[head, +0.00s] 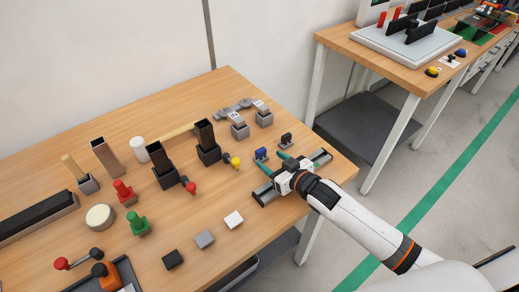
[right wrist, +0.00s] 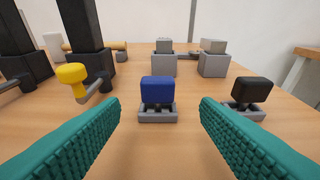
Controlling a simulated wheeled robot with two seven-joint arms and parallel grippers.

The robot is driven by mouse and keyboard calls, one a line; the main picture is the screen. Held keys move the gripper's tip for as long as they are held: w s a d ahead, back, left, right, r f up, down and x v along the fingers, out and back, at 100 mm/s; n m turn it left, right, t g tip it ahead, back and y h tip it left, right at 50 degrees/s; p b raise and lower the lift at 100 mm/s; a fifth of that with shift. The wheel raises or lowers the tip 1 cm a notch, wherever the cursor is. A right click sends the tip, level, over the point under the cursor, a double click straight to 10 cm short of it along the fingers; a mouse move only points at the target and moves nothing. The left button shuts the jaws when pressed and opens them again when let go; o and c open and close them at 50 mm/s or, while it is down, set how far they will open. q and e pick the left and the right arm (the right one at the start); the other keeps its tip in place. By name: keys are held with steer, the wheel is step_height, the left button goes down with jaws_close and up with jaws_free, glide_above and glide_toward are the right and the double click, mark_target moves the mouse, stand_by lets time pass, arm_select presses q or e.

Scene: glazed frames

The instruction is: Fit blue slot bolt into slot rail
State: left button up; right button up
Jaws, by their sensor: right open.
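The blue slot bolt (head: 261,153) stands upright near the right end of the table. In the right wrist view the blue bolt (right wrist: 157,90) sits in a small grey holder (right wrist: 157,115). My right gripper (head: 273,162) is open and empty, its teal fingers pointing at the bolt. In the right wrist view the bolt shows centred between the fingertips, a little beyond them. The grey slot rail (head: 264,195) lies near the table's front right edge, under my right gripper, which hides its middle. Its far end (head: 321,156) shows to the right. My left gripper is not in view.
A black bolt (head: 286,139) in a similar holder (right wrist: 243,113) stands right of the blue one. A yellow knob (head: 235,162) and tall black sockets (head: 207,143) stand to the left. Grey blocks (head: 240,130) stand behind. White (head: 233,219) and grey blocks lie in front.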

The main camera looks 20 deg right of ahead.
mark_target(263, 153)
steer(key=shift+x, duration=1.1)
steer(key=shift+w+a, duration=0.15)
steer(key=shift+w, duration=0.1)
steer(key=shift+w+a+p, duration=0.1)
steer(key=shift+w+p, duration=0.25)
steer(key=x, duration=0.2)
steer(key=p+x, duration=0.1)
steer(key=shift+w+a+r, duration=0.1)
steer(key=shift+w+r, duration=0.05)
steer(key=shift+r, duration=0.1)
steer(key=shift+w+a+f, duration=0.25)
steer(key=shift+w, duration=0.3)
steer(key=shift+s, duration=0.1)
steer(key=shift+c, duration=0.6)
steer(key=c, duration=0.9)
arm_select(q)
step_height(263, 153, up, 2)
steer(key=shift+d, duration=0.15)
arm_select(e)
steer(key=shift+c, duration=0.2)
